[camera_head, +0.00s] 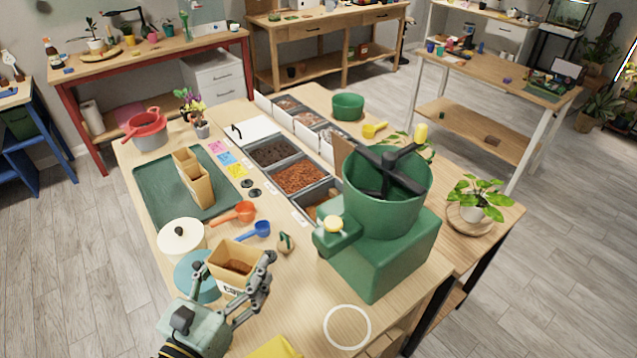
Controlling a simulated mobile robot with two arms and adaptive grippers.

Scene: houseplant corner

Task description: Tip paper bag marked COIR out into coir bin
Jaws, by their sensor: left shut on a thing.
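My left gripper (234,284) comes in from the bottom, its fingers on either side of an open brown paper bag (233,254). It is shut on the bag, which is upright with brown material inside. Dark lettering on its front label is partly hidden by the gripper. I cannot tell whether the bag touches the table. Grey bins stand in a row beyond: one with dark soil (270,152), one with reddish-brown fibrous material (299,177) that looks like coir, and one partly hidden by the green machine. My right gripper is out of view.
A large green machine (385,245) with a hopper stands right of the bag. An orange scoop (236,214), a blue scoop (252,231) and a white-lidded pot (181,238) lie nearby. A green tray (150,187) holds more paper bags. The table front has bare wood.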

